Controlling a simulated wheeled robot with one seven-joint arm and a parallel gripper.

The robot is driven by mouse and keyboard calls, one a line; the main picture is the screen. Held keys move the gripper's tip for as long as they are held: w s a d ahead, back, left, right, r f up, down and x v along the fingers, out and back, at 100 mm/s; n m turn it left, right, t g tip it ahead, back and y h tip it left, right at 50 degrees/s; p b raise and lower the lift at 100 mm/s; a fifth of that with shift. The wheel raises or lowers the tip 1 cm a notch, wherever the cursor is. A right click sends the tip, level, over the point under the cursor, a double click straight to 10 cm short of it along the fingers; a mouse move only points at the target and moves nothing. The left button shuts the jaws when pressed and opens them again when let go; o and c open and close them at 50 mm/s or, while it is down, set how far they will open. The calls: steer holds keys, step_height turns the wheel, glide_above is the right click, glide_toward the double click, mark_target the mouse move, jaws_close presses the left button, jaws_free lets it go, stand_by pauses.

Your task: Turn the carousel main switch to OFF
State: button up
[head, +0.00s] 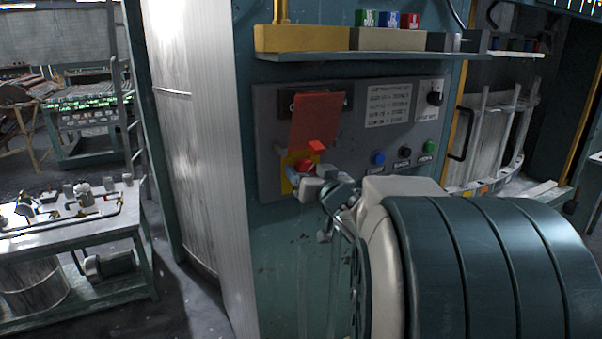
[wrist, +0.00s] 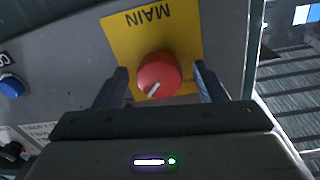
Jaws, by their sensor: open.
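The main switch is a red round knob (wrist: 158,75) with a white pointer mark, on a yellow plate (wrist: 140,24) lettered MAIN. In the wrist view the plate appears upside down, and the knob's white mark points to the lower left. In the head view the red knob (head: 306,165) sits on the panel's lower left, partly hidden by my gripper. My gripper (wrist: 160,83) is open, with one finger on each side of the knob. I cannot tell whether the fingers touch it. Any OFF lettering is hidden or unreadable.
The grey control panel (head: 262,125) carries a red flap (head: 316,118) above the switch. Blue (head: 378,158), black (head: 405,153) and green (head: 428,146) buttons sit to the right, with a black knob (head: 435,98) above them. A shelf (head: 340,55) with boxes juts out above.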

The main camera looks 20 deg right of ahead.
steer(key=c, duration=1)
steer(key=shift+f+n+b, duration=0.15)
steer(key=shift+n+b, duration=0.15)
steer(key=shift+b, duration=0.2)
steer(key=shift+d+n+t+y+b, duration=0.15)
steer(key=shift+n+y+b, duration=0.1)
steer(key=shift+n+b, duration=3.7)
steer(key=shift+n+t+y+b, duration=0.2)
steer(key=shift+n+b, duration=2.65)
steer(key=shift+n, duration=2.1)
